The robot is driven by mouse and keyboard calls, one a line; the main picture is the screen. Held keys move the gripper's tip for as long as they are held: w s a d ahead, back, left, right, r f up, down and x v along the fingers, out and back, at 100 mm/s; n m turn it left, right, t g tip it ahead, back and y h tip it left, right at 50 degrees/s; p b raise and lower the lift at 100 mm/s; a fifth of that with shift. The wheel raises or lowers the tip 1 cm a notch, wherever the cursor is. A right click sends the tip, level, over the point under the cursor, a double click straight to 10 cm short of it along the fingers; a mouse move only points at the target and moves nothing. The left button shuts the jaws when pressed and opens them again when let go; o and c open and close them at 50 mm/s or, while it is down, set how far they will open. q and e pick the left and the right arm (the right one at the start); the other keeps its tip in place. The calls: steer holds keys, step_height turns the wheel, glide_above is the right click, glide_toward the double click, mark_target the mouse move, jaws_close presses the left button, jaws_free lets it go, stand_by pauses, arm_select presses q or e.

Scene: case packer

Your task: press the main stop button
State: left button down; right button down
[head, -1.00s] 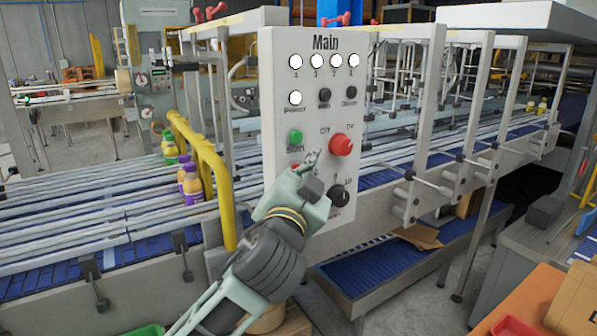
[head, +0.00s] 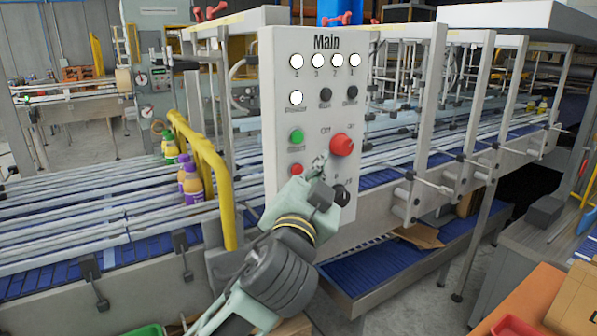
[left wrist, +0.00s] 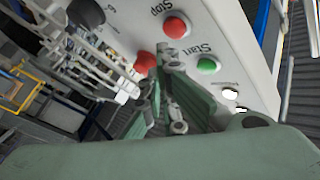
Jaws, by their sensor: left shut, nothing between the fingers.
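The white control panel marked "Main" (head: 275,110) stands upright in the middle of the head view. Its red stop button (head: 297,170) sits at the lower left, below the green start button (head: 296,136). In the left wrist view the stop button (left wrist: 176,26) shows beside its "Stop" label, and the green start button (left wrist: 208,65) is to its lower right. My left gripper (head: 320,162) is shut and empty in front of the panel, its tips between the stop button and the large red knob (head: 341,145). Whether the tips touch the panel cannot be told. My right gripper is not in view.
A black knob (head: 341,194) on the panel is partly behind my left gripper. A yellow rail (head: 221,180) and bottles (head: 191,184) on the conveyor are to the left. An orange surface (head: 535,300) fills the lower right corner.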

arm_select(q)
steer(key=s+d, duration=0.1)
steer(key=s, duration=0.1)
steer(key=s+d, duration=0.1)
steer(key=shift+s+d, duration=0.35)
stand_by(0.4)
